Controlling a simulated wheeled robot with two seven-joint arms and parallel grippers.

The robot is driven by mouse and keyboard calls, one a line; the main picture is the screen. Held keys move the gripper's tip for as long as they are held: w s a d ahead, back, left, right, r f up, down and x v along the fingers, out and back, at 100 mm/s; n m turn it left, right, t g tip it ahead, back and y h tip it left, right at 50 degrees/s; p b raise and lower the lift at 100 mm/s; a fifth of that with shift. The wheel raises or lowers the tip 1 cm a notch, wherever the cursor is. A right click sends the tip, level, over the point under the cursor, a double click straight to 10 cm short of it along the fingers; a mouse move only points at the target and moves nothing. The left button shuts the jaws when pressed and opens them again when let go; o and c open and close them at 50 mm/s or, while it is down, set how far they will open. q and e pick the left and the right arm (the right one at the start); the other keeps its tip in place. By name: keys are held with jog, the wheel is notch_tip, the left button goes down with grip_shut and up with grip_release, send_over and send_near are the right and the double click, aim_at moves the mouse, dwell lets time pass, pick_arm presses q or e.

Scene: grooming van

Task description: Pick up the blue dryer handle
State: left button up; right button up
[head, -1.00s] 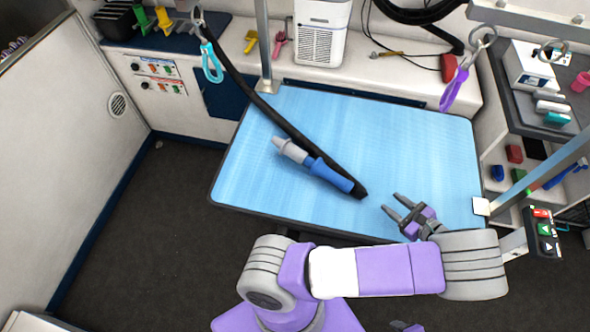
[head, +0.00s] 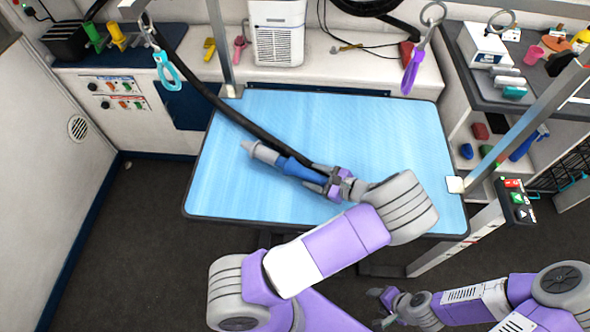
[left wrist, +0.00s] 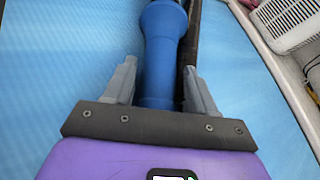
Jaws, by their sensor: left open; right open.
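The blue dryer handle (head: 298,167), with a grey nozzle, lies on the light blue table top (head: 390,130). My left gripper (head: 322,182) is open at the handle's hose end. In the left wrist view the blue handle (left wrist: 160,60) runs between the two open fingers (left wrist: 160,85), with visible gaps. The black hose (left wrist: 188,60) runs beside it, close to the right-hand finger. I cannot tell whether that finger touches the hose. My right gripper (head: 382,300) is open and empty, low in front of the table.
The black hose (head: 225,108) crosses the table from the upper left. A teal loop (head: 166,70) and a purple loop (head: 412,72) hang above the table's far side. A post with a button box (head: 516,205) stands at the right. The table's right half is mostly clear.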

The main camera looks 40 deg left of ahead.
pick_arm(q)
jog(key=shift+a+f, duration=0.1)
jog(key=shift+a, duration=0.15)
jog(key=c, duration=0.9)
